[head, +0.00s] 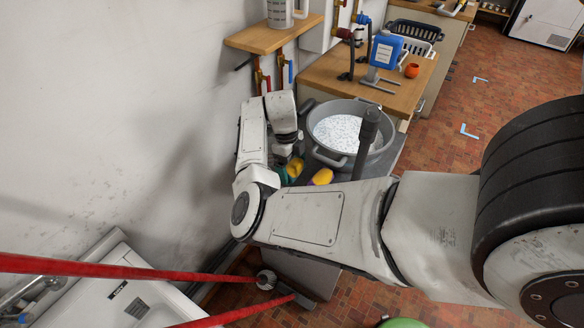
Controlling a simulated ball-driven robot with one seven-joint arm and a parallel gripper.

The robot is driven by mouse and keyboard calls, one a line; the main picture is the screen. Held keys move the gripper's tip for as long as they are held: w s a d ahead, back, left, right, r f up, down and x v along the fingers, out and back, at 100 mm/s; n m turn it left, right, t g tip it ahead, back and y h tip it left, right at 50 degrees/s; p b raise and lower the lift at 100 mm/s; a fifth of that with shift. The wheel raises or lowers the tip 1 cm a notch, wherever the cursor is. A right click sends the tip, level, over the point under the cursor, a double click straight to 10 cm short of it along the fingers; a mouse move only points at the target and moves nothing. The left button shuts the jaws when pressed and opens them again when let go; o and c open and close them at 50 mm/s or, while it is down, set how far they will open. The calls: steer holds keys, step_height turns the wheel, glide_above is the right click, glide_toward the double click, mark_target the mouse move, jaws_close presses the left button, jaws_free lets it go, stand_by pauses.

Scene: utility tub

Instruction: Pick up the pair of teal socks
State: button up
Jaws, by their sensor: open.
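My arm reaches across the picture and bends back toward the wall. My gripper (288,156) points down at its end, beside the left side of the grey tub, and its fingers are small and partly hidden. Just below it is a small teal patch (282,176), probably the pair of socks, mostly hidden by my arm. I cannot tell whether the gripper touches it. Nothing is visibly held.
A yellow item (322,177) lies in front of the round grey tub (384,147), which holds white speckled foam. A wooden counter (416,88) behind bears a blue jug (387,48) and an orange cup (412,70). The wall (110,110) is close on the left.

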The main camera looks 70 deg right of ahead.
mark_target(292, 164)
steer(key=c, duration=0.7)
steer(key=shift+c, duration=0.2)
step_height(292, 164, up, 10)
steer(key=shift+r+b, duration=0.1)
steer(key=shift+b, duration=0.65)
